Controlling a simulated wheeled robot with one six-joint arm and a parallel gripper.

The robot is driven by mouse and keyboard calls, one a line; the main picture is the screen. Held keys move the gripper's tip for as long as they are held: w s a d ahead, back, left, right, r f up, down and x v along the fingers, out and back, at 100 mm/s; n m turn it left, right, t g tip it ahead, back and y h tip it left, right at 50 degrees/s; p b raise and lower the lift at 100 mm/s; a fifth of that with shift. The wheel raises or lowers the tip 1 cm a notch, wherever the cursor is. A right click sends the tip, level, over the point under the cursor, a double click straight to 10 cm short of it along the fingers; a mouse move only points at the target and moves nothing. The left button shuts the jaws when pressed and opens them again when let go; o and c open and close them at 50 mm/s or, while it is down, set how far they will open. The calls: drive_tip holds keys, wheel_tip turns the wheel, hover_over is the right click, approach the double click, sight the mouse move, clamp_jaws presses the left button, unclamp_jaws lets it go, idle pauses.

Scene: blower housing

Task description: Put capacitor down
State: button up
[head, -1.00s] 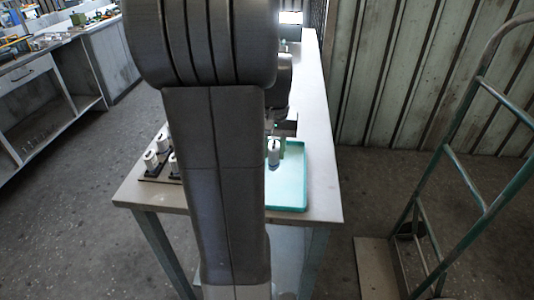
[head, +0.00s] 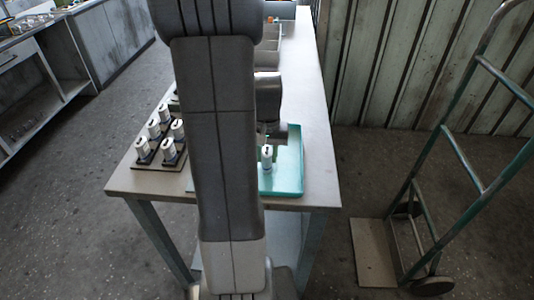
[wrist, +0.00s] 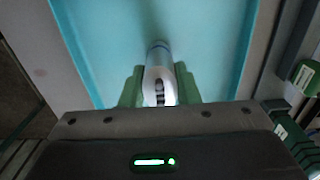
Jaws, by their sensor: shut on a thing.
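The capacitor (head: 267,158) is a small white cylinder with a dark mark on its top. It stands upright over the teal tray (head: 291,180). In the wrist view the capacitor (wrist: 159,80) sits between the two green fingers of my gripper (wrist: 160,88), which is shut on it. The tray floor (wrist: 100,40) lies beneath it; I cannot tell whether its base touches the floor. In the head view my gripper (head: 270,143) is partly hidden by my own arm, which also covers part of the tray.
A rack (head: 155,165) with several white capacitors stands at the table's left front. Grey bins (head: 267,45) stand at the far end. The table (head: 318,120) has clear room right of the tray. A green hand truck (head: 440,190) stands on the floor to the right.

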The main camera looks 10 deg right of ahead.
drive_tip(key=o, duration=0.8)
drive_tip(key=shift+o, duration=0.2)
wheel_tip(320, 180, up, 12)
drive_tip(key=shift+f, duration=0.1)
